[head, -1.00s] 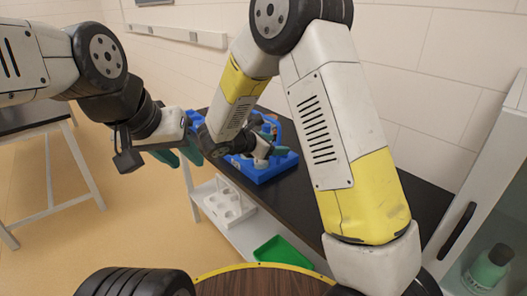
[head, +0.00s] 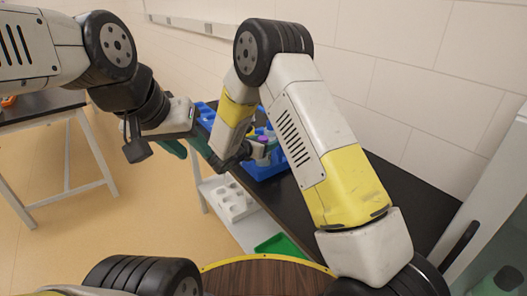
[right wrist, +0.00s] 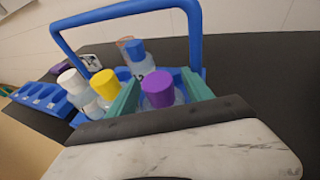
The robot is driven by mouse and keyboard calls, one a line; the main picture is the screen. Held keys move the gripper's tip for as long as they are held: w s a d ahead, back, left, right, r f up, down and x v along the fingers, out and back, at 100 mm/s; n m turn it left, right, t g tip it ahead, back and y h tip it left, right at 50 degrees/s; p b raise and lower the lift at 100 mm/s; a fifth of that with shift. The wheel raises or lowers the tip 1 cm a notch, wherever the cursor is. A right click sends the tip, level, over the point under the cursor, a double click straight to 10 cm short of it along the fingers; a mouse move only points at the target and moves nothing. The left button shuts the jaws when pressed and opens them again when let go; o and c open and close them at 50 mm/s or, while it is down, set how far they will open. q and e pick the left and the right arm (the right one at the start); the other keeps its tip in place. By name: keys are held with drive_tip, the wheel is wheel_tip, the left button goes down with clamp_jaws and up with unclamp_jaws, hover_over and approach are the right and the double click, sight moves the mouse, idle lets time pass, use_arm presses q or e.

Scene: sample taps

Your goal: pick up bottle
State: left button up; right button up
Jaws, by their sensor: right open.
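A blue carrier with an arched handle (right wrist: 130,12) holds several bottles on a dark bench. In the right wrist view, a clear bottle with a purple cap (right wrist: 159,88) stands between the two teal fingers of my right gripper (right wrist: 162,97). The fingers are apart on either side of it, and its lower part is hidden by the gripper body. The purple cap also shows in the head view (head: 263,139). Bottles with a white cap (right wrist: 72,82), a yellow cap (right wrist: 104,84) and a blue cap (right wrist: 136,51) stand nearby. My left gripper (head: 187,149) is open and empty, left of the carrier.
A blue rack (right wrist: 42,96) lies left of the carrier. The dark bench top (head: 385,190) is clear to the right. A white holed rack (head: 234,200) and a green tray (head: 280,245) are lower down. A wall stands behind the bench.

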drive_tip(key=shift+x, duration=1)
clamp_jaws()
drive_tip(key=shift+r, duration=0.1)
idle(0.5)
